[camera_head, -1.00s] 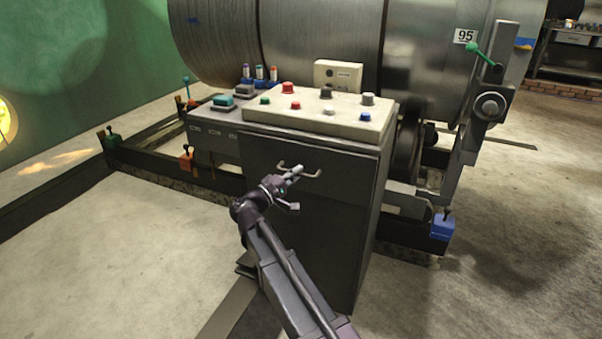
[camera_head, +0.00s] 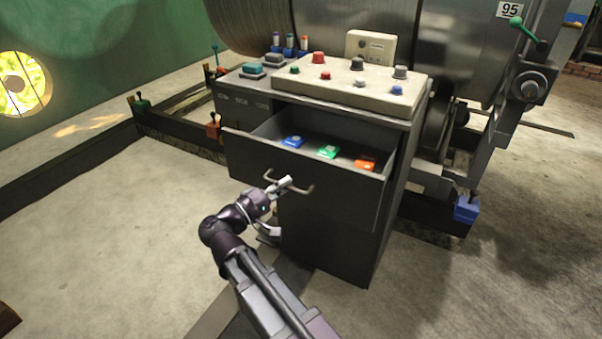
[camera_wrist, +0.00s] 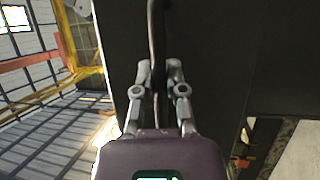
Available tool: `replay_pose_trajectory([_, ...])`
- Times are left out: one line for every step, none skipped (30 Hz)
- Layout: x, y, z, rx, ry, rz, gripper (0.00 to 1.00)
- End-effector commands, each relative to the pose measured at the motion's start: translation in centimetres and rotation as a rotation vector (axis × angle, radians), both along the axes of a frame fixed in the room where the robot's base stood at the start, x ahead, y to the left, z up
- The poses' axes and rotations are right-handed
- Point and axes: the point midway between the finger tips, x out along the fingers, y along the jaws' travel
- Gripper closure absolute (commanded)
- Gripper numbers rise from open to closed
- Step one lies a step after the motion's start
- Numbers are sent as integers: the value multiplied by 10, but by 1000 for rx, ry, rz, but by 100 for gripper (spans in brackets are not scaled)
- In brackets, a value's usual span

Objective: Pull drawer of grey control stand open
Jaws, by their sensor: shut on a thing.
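The grey control stand (camera_head: 330,240) stands in the middle of the head view, with red, green, white, grey and blue knobs on its light top panel. Its drawer (camera_head: 340,189) is pulled out towards me, and its inside shows. A blue, a green and an orange item lie in it. The drawer's bar handle (camera_head: 303,190) is on the front face. My gripper (camera_head: 284,184) is at the left part of the handle, shut on it. In the wrist view my gripper's fingers (camera_wrist: 159,75) sit on either side of the handle (camera_wrist: 157,30).
A large metal drum (camera_head: 400,35) stands behind the stand. A low side console (camera_head: 247,92) is at its left. A frame with a blue block (camera_head: 466,209) is at the right.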

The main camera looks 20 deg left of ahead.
Motion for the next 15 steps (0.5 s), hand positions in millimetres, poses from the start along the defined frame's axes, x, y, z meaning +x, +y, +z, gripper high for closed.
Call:
replay_pose_trajectory([-7, 5, 1, -3, -3, 13, 100])
replay_pose_trajectory([-10, 6, 1, -3, -3, 12, 100])
replay_pose_trajectory([-14, 6, 1, -3, -3, 13, 100])
replay_pose_trajectory([-17, 7, 1, -3, -3, 13, 100])
replay_pose_trajectory([-19, 7, 1, -3, -3, 12, 100])
replay_pose_trajectory([-21, 7, 1, -3, -3, 12, 100])
replay_pose_trajectory([-22, 7, 1, -2, -3, 11, 100])
replay_pose_trajectory([-23, 7, 1, -2, -3, 10, 100])
replay_pose_trajectory([-24, 7, 1, -3, -4, 10, 100])
replay_pose_trajectory([-25, 7, 1, -3, -4, 9, 100])
replay_pose_trajectory([-25, 7, 1, -3, -4, 9, 100])
replay_pose_trajectory([-25, 7, 1, -3, -4, 9, 100])
replay_pose_trajectory([-25, 7, 1, -3, -3, 9, 100])
replay_pose_trajectory([-25, 7, 1, -3, -3, 8, 100])
replay_pose_trajectory([-25, 7, 1, -3, -3, 8, 100])
